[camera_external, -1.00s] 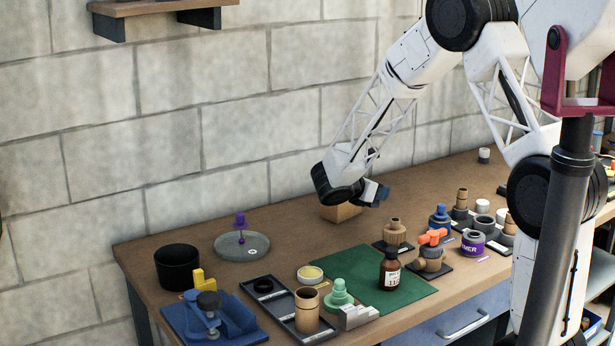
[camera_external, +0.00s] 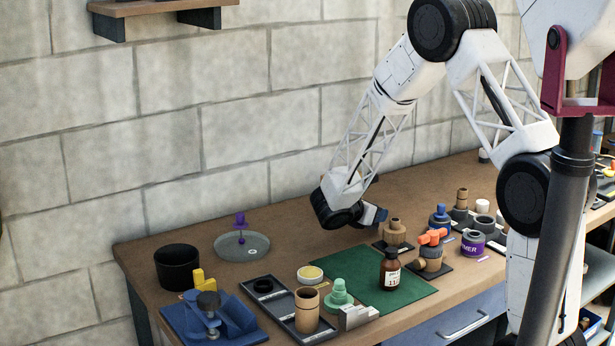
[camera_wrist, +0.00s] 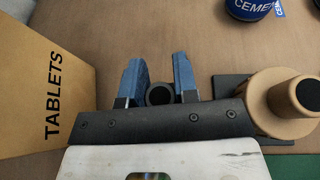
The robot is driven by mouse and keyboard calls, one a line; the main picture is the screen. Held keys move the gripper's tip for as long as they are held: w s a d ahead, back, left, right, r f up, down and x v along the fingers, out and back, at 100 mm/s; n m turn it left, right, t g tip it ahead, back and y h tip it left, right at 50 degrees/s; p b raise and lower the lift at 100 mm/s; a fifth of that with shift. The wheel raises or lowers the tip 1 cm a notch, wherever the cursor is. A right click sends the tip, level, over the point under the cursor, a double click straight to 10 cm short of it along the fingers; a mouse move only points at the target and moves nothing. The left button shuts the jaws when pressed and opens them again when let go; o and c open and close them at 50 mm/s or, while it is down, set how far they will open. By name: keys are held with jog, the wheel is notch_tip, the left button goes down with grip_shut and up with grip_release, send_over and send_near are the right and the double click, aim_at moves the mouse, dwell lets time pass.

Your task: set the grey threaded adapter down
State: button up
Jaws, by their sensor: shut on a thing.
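My gripper (camera_wrist: 158,76) has two blue fingers, shut on a small dark grey round piece, the grey threaded adapter (camera_wrist: 160,95). The wrist view looks down on its end, with a darker centre; its threads cannot be made out. In the external view my gripper (camera_external: 376,214) is low over the back of the bench, behind the green mat. The adapter is hidden there. Whether it touches the bench top cannot be told.
A cardboard TABLETS box (camera_wrist: 45,85) stands close left of the fingers. A tan fitting (camera_wrist: 285,100) on a dark plate is close right. A blue CEMENT can (camera_wrist: 252,8) is beyond. The bench (camera_external: 290,232) is clear left of my gripper. A brown bottle (camera_external: 390,270) stands on the green mat (camera_external: 415,297).

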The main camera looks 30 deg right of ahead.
jog(key=shift+f, duration=0.85)
jog(key=shift+f, duration=0.1)
jog(key=o, duration=0.9)
jog(key=shift+v, duration=6.05)
jog(key=shift+d, duration=0.1)
